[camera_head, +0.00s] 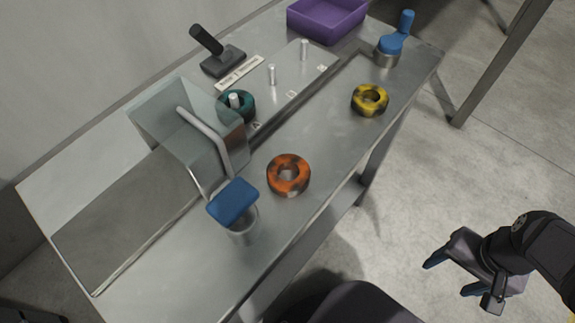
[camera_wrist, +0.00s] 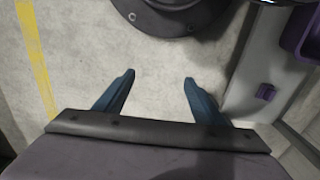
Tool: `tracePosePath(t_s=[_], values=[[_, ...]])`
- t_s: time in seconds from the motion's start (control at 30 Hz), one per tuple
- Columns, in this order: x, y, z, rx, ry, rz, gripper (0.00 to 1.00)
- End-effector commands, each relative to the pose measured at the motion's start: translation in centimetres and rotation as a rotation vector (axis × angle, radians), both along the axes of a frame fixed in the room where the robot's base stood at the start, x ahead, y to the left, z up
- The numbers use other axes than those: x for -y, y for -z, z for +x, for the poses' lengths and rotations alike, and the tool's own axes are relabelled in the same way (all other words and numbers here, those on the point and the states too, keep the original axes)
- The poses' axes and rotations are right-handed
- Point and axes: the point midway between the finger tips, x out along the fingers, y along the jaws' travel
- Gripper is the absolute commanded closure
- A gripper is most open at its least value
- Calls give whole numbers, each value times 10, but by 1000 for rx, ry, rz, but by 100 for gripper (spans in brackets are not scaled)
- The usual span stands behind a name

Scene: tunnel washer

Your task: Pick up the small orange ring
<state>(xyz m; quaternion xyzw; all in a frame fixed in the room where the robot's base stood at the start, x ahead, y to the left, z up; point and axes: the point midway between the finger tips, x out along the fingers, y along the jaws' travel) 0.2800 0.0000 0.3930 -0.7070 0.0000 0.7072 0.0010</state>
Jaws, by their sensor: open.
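The orange ring (camera_head: 289,175), with dark patches, lies flat on the metal bench (camera_head: 330,150) near its front edge, right of the glass-like hood. My gripper (camera_head: 447,275) is off the bench at the lower right, over the floor, well apart from the ring. In the wrist view my gripper (camera_wrist: 157,85) has its two blue fingers spread with nothing between them. The ring does not show in the wrist view.
A yellow ring (camera_head: 370,100) lies further back right. A teal ring (camera_head: 237,105) sits around a peg. A clear hood (camera_head: 190,125) and a blue-topped cylinder (camera_head: 235,205) stand left of the orange ring. A purple bin (camera_head: 327,20) is at the back.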

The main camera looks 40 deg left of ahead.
Motion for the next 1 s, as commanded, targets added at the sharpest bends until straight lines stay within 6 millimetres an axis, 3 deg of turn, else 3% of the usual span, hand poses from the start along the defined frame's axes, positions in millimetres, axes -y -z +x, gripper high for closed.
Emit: tracePosePath(t_s=[0.17,0.37,1.0], values=[[0,-3,0,0,0,0,37],[0,-29,0,1,0,0,37],[0,-204,16,51,-7,-1,37]])
